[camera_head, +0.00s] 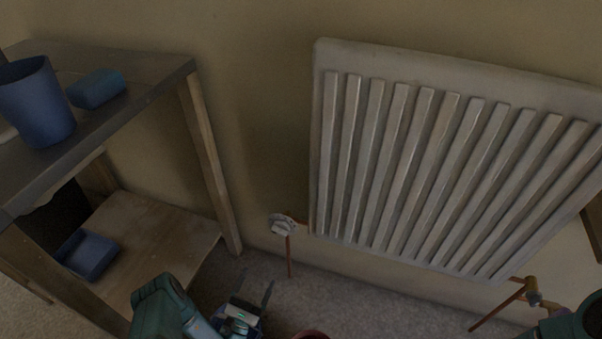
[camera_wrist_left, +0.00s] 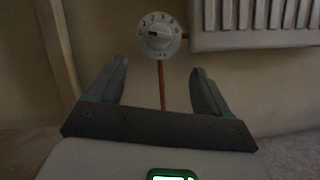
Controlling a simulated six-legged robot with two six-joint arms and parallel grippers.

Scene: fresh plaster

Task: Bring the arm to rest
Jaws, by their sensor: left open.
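My left gripper (camera_head: 255,290) is low in the head view, above the floor at the bottom centre. In the left wrist view its two fingers (camera_wrist_left: 155,85) stand well apart with nothing between them. Beyond the fingertips is a white numbered radiator valve dial (camera_wrist_left: 158,34) on a copper pipe; the gripper is apart from it. The dial also shows in the head view (camera_head: 283,224), at the lower left corner of the radiator. Part of my right arm shows at the bottom right corner of the head view; its gripper is out of view.
A white ribbed radiator (camera_head: 318,140) hangs on the wall. At left, a wooden shelf unit (camera_head: 150,75) carries a blue cup (camera_head: 38,100) and a blue block (camera_head: 97,89) on top, and a blue tray (camera_head: 90,256) below. A reddish round thing (camera_head: 311,335) shows at the bottom edge.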

